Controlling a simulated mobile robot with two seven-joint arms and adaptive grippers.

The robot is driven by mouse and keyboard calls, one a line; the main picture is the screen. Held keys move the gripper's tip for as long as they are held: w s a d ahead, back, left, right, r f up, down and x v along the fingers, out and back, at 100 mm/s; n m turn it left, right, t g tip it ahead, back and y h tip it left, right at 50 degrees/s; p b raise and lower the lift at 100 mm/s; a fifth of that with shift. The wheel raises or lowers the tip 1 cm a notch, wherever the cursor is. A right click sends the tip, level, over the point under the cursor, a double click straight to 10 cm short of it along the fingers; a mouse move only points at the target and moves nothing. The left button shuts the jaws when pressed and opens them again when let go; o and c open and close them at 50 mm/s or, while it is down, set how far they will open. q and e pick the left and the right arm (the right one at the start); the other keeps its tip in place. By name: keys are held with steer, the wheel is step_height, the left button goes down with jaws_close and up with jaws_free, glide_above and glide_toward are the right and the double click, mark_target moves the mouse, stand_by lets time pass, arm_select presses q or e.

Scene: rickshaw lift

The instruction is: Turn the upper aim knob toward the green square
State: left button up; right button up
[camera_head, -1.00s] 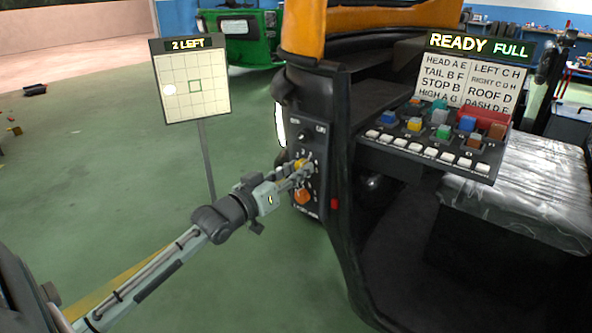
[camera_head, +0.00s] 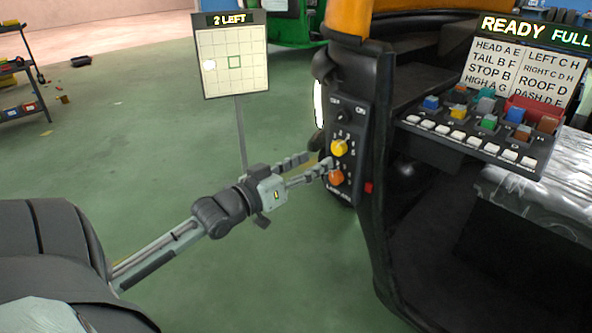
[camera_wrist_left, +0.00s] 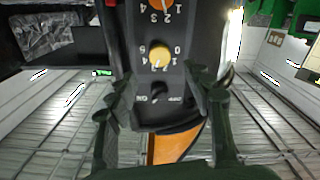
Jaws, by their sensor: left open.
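The yellow upper knob (camera_head: 339,148) sits on the black panel (camera_head: 350,120), above the orange lower knob (camera_head: 336,178). My left gripper (camera_head: 318,161) is open, its fingers empty, beside the panel to the left of the knobs. The left wrist view, upside down, shows the yellow knob (camera_wrist_left: 159,54) ahead between the spread fingers (camera_wrist_left: 163,105), apart from them. A toggle switch (camera_wrist_left: 158,92) is nearer. The aim board (camera_head: 234,85) reads "2 LEFT"; its pale spot (camera_head: 209,65) lies left of the green square outline (camera_head: 235,62). My right gripper is out of view.
The rickshaw's dark front pillar (camera_head: 385,200) stands right of the panel. A console (camera_head: 480,135) with coloured blocks and white keys is farther right, under a "READY FULL" display (camera_head: 535,32).

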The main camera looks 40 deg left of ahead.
arm_select(q)
steer(key=shift+s+a, duration=0.15)
steer(key=shift+s, duration=2.2)
steer(key=shift+f, duration=0.1)
steer(key=s+d+f+g+y, duration=0.1)
steer(key=s+f+g, duration=0.15)
steer(key=f, duration=0.85)
steer(key=s+d+f+g+y, duration=0.1)
steer(key=f+g, duration=0.3)
steer(key=f, duration=0.7)
steer(key=s+d+f+m+g, duration=0.1)
steer(key=s+d+f+g, duration=0.3)
steer(key=s+f, duration=0.2)
steer(key=s+d+f+m+g, duration=0.2)
steer(key=s+d+f+g, duration=0.2)
steer(key=f, duration=0.7)
steer(key=shift+s+d+f+y, duration=0.15)
steer(key=shift+s+d+y, duration=0.25)
steer(key=shift+s+d, duration=0.6)
